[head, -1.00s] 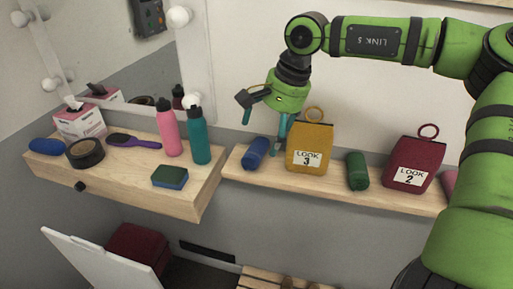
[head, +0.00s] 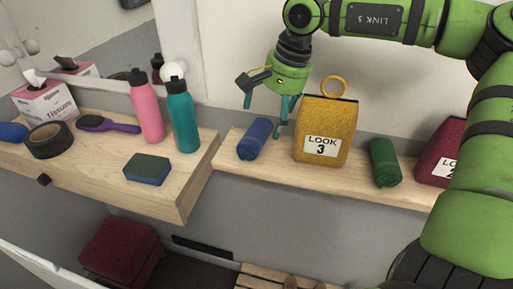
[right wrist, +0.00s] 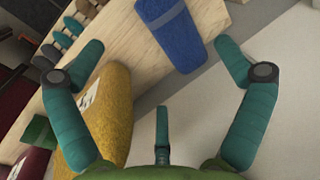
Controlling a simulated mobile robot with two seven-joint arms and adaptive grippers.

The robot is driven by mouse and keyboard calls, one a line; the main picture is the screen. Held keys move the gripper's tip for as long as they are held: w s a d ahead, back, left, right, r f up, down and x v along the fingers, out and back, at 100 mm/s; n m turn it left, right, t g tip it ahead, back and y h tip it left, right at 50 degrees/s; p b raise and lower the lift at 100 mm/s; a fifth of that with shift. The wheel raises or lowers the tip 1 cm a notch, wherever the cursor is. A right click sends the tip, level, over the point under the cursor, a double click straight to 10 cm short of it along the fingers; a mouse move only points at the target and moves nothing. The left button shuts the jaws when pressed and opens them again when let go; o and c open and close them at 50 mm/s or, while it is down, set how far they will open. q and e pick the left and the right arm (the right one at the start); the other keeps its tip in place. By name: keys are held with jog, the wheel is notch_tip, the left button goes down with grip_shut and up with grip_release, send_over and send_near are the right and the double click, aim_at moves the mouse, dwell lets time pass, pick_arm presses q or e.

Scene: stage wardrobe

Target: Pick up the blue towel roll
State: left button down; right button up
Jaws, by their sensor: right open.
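The blue towel roll (head: 255,138) lies on the narrow wooden shelf, left of the yellow pouch marked LOOK 3. In the right wrist view the blue roll (right wrist: 172,35) lies at the top, ahead of and between the spread fingers. My right gripper (head: 268,102) is open and empty, above and close to the roll, with one finger between the roll and the yellow pouch in the picture. The right gripper's teal fingers (right wrist: 160,62) are wide apart in the wrist view. My left gripper is not in view.
The yellow pouch (head: 323,130) stands close to the right finger. A green roll (head: 384,162) and a red pouch (head: 441,152) are further right. A teal bottle (head: 183,117), a pink bottle (head: 147,108) and a sponge (head: 147,169) are on the left counter (head: 190,180).

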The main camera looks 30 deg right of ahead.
aim_at(263, 134)
jog(key=p+x, duration=0.1)
jog(key=x, duration=0.1)
jog(key=shift+w+d+f, duration=0.2)
jog(key=shift+w+f, duration=0.05)
jog(key=shift+f, duration=0.1)
jog(key=p+x, duration=0.1)
jog(key=x, duration=0.3)
jog(key=shift+w+a+r+p, duration=0.1)
jog(key=shift+a+p, duration=0.05)
jog(key=shift+p, duration=0.15)
jog(key=shift+w+f, duration=0.2)
jog(key=shift+f, duration=0.3)
jog(key=shift+s, duration=0.1)
jog(key=c, duration=1)
